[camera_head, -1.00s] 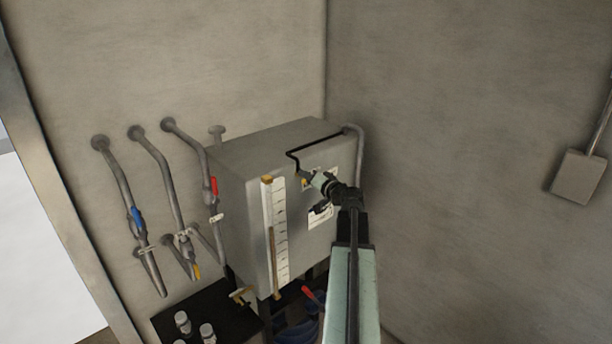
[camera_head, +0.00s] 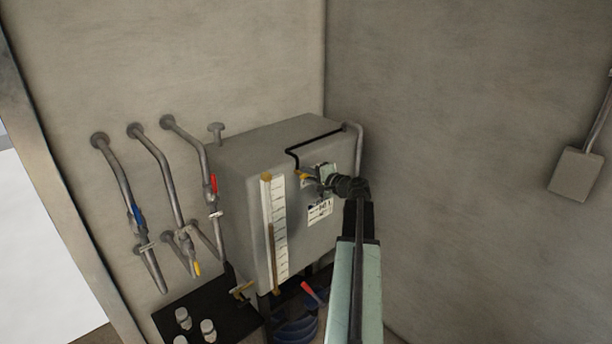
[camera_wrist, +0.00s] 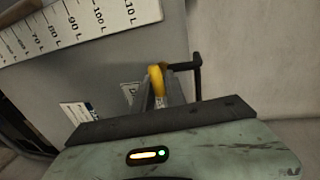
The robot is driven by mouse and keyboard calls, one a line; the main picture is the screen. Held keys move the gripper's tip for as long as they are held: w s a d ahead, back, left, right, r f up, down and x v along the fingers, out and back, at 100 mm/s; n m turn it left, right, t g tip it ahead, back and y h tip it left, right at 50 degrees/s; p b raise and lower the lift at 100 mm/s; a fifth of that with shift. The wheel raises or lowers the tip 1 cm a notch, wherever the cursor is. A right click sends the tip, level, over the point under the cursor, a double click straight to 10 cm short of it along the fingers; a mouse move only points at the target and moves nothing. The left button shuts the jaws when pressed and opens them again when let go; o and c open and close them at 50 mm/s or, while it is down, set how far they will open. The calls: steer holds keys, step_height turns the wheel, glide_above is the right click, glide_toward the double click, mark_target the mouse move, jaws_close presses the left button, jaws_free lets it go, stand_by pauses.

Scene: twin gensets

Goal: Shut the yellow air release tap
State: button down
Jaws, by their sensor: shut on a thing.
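The yellow air release tap (camera_head: 303,176) is on the front of the grey tank, at the lower end of a thin black pipe, partly hidden by my gripper. In the wrist view its curved yellow handle (camera_wrist: 157,76) stands between the finger ends. My gripper (camera_head: 313,176) reaches it from the right. It also shows in the wrist view (camera_wrist: 164,88), with its fingers shut on the yellow handle. The tap's body is mostly hidden, so I cannot tell how far it is turned.
The grey tank (camera_head: 240,185) carries a level scale (camera_head: 279,230) and a label (camera_head: 320,209). At left, wall pipes have blue (camera_head: 137,217), red (camera_head: 214,184) and yellow (camera_head: 197,268) handles. A black bench (camera_head: 215,305) and a red lever (camera_head: 312,291) sit low down. The right wall is bare near my arm.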

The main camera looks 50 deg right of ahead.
stand_by(0.4)
steer(key=c, duration=1.4)
jaws_free()
steer(key=shift+o, duration=0.2)
steer(key=p+v, duration=0.1)
steer(key=v, duration=0.6)
steer(key=shift+s, duration=0.35)
